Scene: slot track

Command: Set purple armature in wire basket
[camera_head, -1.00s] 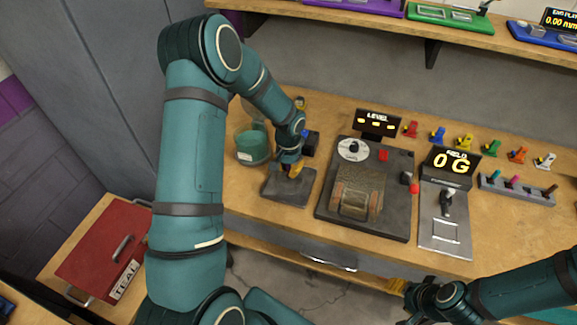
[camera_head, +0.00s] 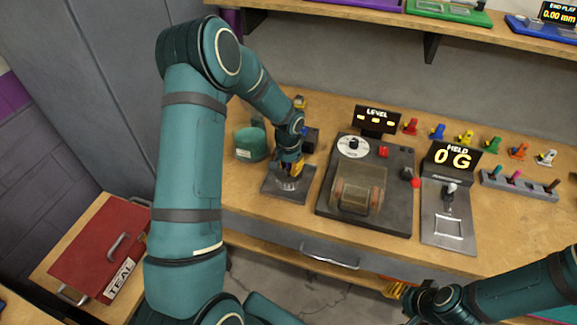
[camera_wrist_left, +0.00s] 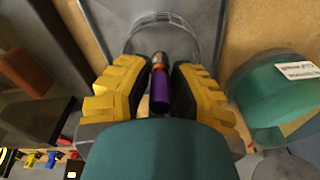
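The purple armature (camera_wrist_left: 159,92) shows in the left wrist view between the yellow fingers of my left gripper (camera_wrist_left: 160,88). The dark inner pads close in on both its sides, and its orange and metal end points toward the basket. The round wire basket (camera_wrist_left: 193,32) lies beyond the fingertips on a grey plate. In the head view, my left gripper (camera_head: 291,170) points down over the plate (camera_head: 277,190), with the basket (camera_head: 293,184) at its fingertips. I cannot tell whether the armature touches the basket. My right gripper (camera_head: 394,289) is partly visible low in the head view.
A teal canister (camera_head: 250,144) stands just left of the left gripper. To the right are a dark machine with a clear cover (camera_head: 359,188), the field meter (camera_head: 449,160) and a rack (camera_head: 518,185). Several coloured pieces stand along the back. A red toolbox (camera_head: 100,245) sits at left.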

